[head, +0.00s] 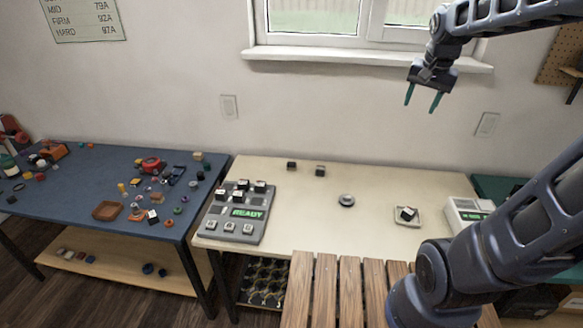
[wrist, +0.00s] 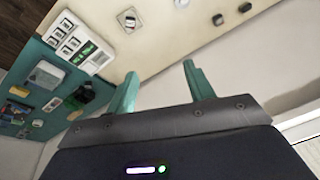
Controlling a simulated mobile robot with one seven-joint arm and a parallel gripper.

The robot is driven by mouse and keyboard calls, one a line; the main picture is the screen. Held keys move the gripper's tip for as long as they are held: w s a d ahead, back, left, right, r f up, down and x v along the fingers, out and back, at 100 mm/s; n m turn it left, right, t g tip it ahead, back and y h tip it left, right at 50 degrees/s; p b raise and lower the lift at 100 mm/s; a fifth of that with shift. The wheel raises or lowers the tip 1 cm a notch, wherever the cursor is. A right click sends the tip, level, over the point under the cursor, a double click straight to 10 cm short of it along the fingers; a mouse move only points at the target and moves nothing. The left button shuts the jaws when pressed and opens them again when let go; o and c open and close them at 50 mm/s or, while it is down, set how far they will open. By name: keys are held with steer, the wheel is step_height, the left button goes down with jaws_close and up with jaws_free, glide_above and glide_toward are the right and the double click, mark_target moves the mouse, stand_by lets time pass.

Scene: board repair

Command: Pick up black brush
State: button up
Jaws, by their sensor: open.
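I cannot make out a black brush for certain in either view. A small dark item (wrist: 82,95) lies on the teal surface (wrist: 62,82) at the left of the wrist view, but its shape is too unclear to name. My gripper (head: 422,98) is raised high in front of the wall, below the window, with its two teal fingers spread and nothing between them. The wrist view also shows the open, empty fingers (wrist: 160,74), well away from the tables.
A cream table (head: 300,205) holds a grey READY panel (head: 237,212), a round grey piece (head: 346,200), a small tray (head: 399,222) with a black-and-white cube, and a white display device (head: 462,207). A cluttered blue table (head: 95,175) stands left. A wooden slatted surface (head: 325,290) is in front.

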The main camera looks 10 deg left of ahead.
steer(key=w+a+f+m+g, duration=0.15)
steer(key=w+a, duration=0.25)
steer(key=w, duration=0.4)
steer(key=w+a+f+m, duration=0.2)
steer(key=w+a+m, duration=0.1)
steer(key=w+a, duration=0.3)
steer(key=m+g+h, duration=0.2)
steer(key=m+h, duration=0.3)
steer(key=m, duration=0.4)
glide_above(291, 163)
steer(key=a, duration=0.4)
step_height(291, 163, down, 34)
steer(key=shift+t, duration=0.25)
steer(key=shift+x, duration=5.45)
steer(key=shift+w, duration=0.15)
steer(key=shift+c, duration=0.4)
steer(key=c, duration=1)
